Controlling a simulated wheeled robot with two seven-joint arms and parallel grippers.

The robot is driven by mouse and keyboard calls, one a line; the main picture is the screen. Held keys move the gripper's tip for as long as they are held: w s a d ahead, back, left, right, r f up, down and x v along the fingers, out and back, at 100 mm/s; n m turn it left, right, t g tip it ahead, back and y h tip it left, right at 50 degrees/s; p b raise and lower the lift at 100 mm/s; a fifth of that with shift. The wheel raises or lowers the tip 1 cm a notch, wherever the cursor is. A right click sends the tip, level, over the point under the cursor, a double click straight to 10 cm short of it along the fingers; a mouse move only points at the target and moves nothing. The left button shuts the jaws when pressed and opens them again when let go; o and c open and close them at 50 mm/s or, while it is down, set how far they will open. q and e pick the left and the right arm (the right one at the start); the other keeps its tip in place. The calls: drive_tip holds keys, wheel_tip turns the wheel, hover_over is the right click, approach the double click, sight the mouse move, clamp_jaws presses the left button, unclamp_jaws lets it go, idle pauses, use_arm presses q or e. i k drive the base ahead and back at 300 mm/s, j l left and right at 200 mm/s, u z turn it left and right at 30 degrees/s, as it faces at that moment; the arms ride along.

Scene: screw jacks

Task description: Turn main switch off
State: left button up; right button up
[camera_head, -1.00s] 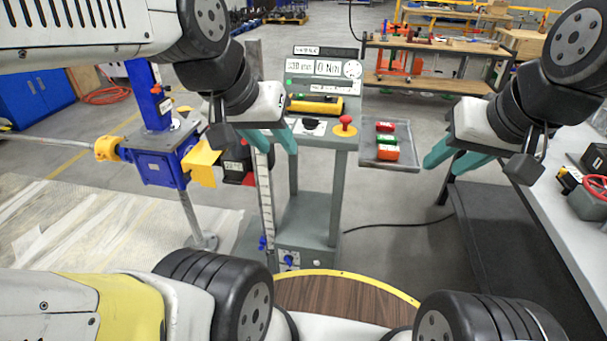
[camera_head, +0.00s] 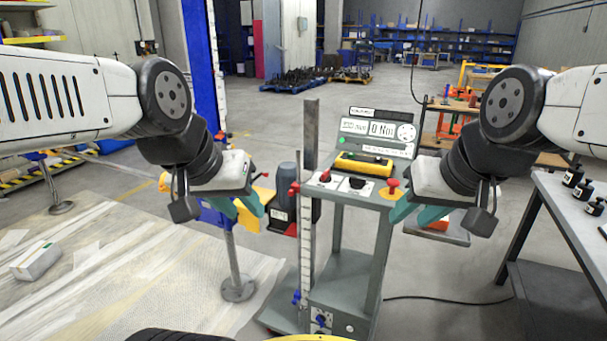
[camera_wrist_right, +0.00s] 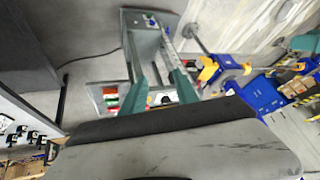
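The grey control console (camera_head: 375,200) stands in the middle of the head view. Its top has a black rotary knob (camera_head: 357,183) on a white plate, a red switch (camera_head: 325,176) to its left and a red mushroom button (camera_head: 392,187) on yellow. A blue knob (camera_head: 320,320) sits on a white plate low on the cart. I cannot read which one is the main switch. My left gripper (camera_head: 243,208) is open and empty, left of the console. My right gripper (camera_head: 414,216) is open and empty at the console's right side; its parted fingers show in the right wrist view (camera_wrist_right: 160,90).
A blue and yellow screw jack stands behind my left gripper, its foot (camera_head: 238,289) on the floor. A side tray (camera_head: 455,236) is partly hidden by my right gripper. A workbench (camera_head: 575,220) with black parts is at the right. A white box (camera_head: 36,261) lies on sheeting at the left.

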sight(324, 178)
drive_tip(key=i+j, duration=0.35)
drive_tip(key=j, duration=0.15)
drive_tip(key=i+j+z, duration=0.1)
drive_tip(key=i+j, duration=0.3)
drive_tip(key=j, duration=0.1)
